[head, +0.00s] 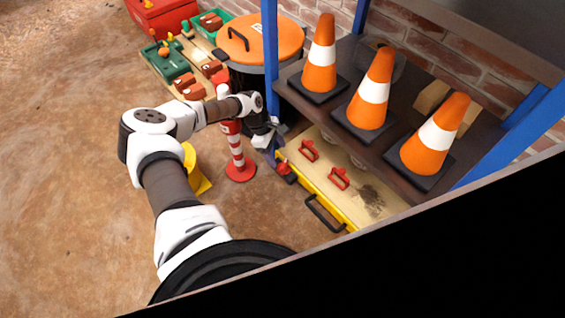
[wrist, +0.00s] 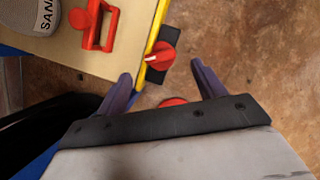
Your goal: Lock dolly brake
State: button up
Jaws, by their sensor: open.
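The dolly (head: 323,188) is a flat wooden platform with a yellow edge, low under the shelf. In the wrist view its deck (wrist: 62,48) is at the upper left. A red brake knob (head: 284,169) with a white mark sits on a black plate at its left front corner. The knob (wrist: 161,56) also shows in the wrist view, ahead of and between my fingertips. My gripper (head: 268,141) is open and empty, above and beside that corner, apart from the knob. In the wrist view my gripper (wrist: 161,73) shows both dark fingers spread.
Three orange cones (head: 370,92) stand on the shelf (head: 290,88) above the dolly. A blue post (head: 270,40) and a red-and-white bollard (head: 238,160) stand close to my gripper. An orange-lidded drum (head: 265,42) is behind. Floor at the left is mostly clear.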

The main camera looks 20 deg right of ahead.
jog(key=b+x, duration=0.1)
jog(key=x, duration=0.5)
jog(key=shift+r, duration=0.1)
jog(key=shift+c, duration=0.4)
jog(key=c, duration=0.9)
